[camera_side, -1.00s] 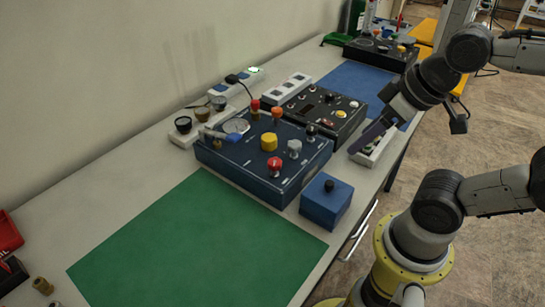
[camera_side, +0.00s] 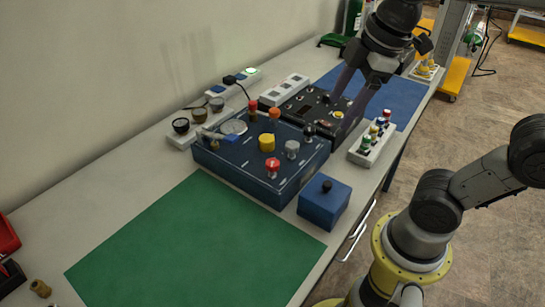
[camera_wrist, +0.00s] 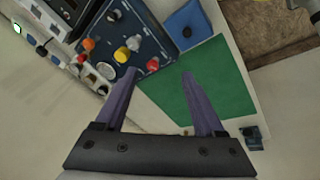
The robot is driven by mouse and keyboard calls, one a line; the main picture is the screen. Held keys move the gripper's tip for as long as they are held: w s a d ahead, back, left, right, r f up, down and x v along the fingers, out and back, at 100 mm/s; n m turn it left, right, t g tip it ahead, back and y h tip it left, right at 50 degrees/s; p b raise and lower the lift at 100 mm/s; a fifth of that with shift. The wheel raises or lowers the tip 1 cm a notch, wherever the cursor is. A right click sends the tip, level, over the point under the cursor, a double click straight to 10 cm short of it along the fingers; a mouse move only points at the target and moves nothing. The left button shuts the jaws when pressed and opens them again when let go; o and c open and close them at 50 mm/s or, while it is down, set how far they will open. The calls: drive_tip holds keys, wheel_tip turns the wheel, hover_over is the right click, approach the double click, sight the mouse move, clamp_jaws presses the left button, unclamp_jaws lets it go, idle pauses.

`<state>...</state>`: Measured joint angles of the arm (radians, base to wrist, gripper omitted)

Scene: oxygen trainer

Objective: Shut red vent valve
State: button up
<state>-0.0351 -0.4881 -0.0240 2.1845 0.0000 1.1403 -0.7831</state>
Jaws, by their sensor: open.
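The dark blue trainer panel (camera_side: 225,165) stands mid-table, with a gauge, a yellow knob and several other knobs on top. A red knob (camera_side: 273,165) is near its front edge, and another red knob (camera_side: 253,105) is at its back left. I cannot tell from labels which one is the vent valve. My gripper (camera_side: 346,105) is open and empty above the black panel behind the blue one, apart from both red knobs. In the wrist view, the front red knob (camera_wrist: 153,64) appears between the fingertips of my gripper (camera_wrist: 160,73), farther down.
A black panel (camera_side: 350,121) stands behind the blue one. A blue box with a black knob (camera_side: 325,205) is at its front right. A white block with colored knobs (camera_side: 366,148) is at the right edge. The green mat (camera_side: 190,245) is clear.

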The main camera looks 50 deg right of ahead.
drive_tip(key=w+a+n+g, duration=0.2)
drive_tip(key=w+n, duration=0.2)
drive_tip(key=w, duration=0.4)
drive_tip(key=n+g, duration=0.2)
approach(272, 162)
wheel_tip(272, 162, down, 9)
drive_tip(key=shift+s+a+r, duration=0.1)
drive_tip(key=shift+s+r, duration=0.05)
clamp_jaws()
